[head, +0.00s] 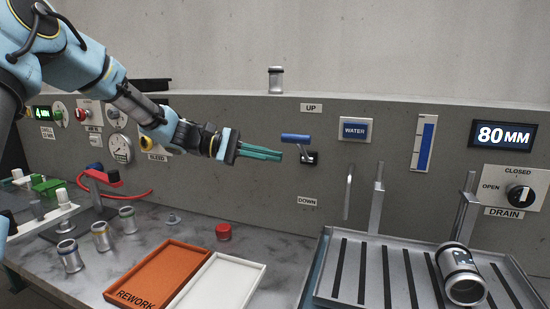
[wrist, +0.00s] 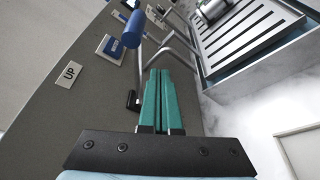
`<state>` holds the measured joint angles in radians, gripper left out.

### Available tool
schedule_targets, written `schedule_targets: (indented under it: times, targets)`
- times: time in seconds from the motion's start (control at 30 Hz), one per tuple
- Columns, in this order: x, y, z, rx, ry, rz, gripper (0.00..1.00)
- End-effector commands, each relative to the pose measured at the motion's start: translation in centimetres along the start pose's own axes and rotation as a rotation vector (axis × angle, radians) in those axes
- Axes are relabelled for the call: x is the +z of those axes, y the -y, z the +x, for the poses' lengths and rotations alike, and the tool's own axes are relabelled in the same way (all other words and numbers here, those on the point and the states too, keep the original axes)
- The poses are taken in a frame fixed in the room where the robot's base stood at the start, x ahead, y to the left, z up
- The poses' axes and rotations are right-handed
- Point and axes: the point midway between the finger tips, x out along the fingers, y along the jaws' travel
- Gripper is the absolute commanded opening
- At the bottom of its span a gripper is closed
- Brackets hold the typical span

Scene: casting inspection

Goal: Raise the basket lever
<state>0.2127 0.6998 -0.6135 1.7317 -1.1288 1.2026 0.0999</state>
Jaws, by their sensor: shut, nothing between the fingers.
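The basket lever (head: 297,138) has a blue handle and a dark mount on the grey panel, between the UP label (head: 311,107) above and the DOWN label (head: 307,202) below. In the wrist view the blue handle (wrist: 134,29) stands beyond and left of the fingers (wrist: 157,72). I cannot tell whether the fingers touch the lever. The slatted basket (head: 395,270) holds a metal cylinder (head: 461,274).
A WATER button (head: 355,130), a blue level gauge (head: 424,143), an 80 MM display (head: 504,136) and a DRAIN knob (head: 520,197) are right of the lever. An orange REWORK tray (head: 160,276), a white tray (head: 215,284) and a red cap (head: 223,232) lie below.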

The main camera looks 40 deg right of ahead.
Motion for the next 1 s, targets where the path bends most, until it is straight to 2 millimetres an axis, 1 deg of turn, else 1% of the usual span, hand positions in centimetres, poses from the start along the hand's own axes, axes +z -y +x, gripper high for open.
schedule_targets:
  times: [0.03,0.2,0.3,0.4,0.57,1.0]
  targets:
    - [-0.4,-0.2,-1.4,0.001,-0.008,0.005,0.00]
    - [-0.9,-1.2,-4.8,0.001,-0.007,0.003,0.00]
    - [-1.0,-1.7,-6.3,0.001,-0.007,0.002,0.00]
    - [-1.1,-2.0,-7.2,0.000,-0.007,0.001,0.00]
    - [-1.1,-2.3,-8.0,0.000,-0.006,0.001,0.00]
    - [-1.1,-2.3,-8.0,0.000,-0.006,0.000,0.00]
